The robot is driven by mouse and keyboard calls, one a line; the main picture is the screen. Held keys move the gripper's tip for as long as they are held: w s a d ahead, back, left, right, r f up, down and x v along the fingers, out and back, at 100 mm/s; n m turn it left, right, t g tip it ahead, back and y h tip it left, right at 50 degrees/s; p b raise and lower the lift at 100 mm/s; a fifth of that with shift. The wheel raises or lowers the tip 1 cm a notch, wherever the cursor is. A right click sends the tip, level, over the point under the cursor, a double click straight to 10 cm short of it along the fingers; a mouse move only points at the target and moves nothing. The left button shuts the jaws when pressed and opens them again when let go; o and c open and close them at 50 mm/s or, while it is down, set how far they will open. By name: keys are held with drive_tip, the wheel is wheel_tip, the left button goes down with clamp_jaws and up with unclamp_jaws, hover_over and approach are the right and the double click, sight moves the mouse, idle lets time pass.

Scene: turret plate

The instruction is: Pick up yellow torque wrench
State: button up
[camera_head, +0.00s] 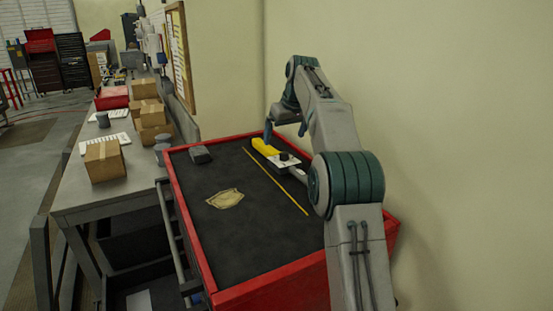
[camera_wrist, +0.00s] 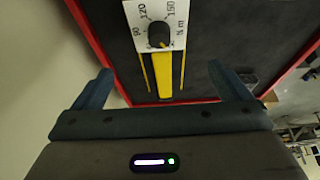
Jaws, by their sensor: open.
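The yellow torque wrench (camera_head: 264,146) lies near the far right corner of the cart's dark top in the head view, with a white scale plate, a black knob and a grey handle. In the wrist view the wrench (camera_wrist: 164,72) runs up the picture, its yellow part between my fingers and its numbered plate and knob above them. My gripper (camera_wrist: 159,69) is open and empty, its two blue-grey fingers apart on either side of the wrench. I cannot tell the exact height of the fingers over it. My arm hides part of the cart's right side in the head view.
The red-edged cart (camera_head: 262,287) stands against the wall. A thin yellow strip (camera_head: 275,180), a beige patch (camera_head: 225,198) and a small grey block (camera_head: 200,155) are on its top. A workbench with cardboard boxes (camera_head: 104,161) is at left. The cart top's front is clear.

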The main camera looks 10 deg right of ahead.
hover_over(278, 155)
drive_tip(key=s+d, duration=0.1)
drive_tip(key=s, duration=0.2)
drive_tip(key=f, duration=0.4)
drive_tip(key=shift+w+d+f, duration=0.2)
drive_tip(key=shift+w, duration=0.05)
drive_tip(key=shift+a+p+x, duration=0.15)
drive_tip(key=shift+p+x, duration=0.15)
drive_tip(key=shift+x, duration=1.1)
drive_tip(key=shift+a+p+x, duration=0.15)
drive_tip(key=shift+p+x, duration=0.1)
drive_tip(key=shift+x, duration=1.2)
drive_tip(key=c, duration=1.8)
drive_tip(key=shift+r, duration=0.15)
drive_tip(key=shift+c, duration=0.6)
drive_tip(key=shift+r, duration=0.15)
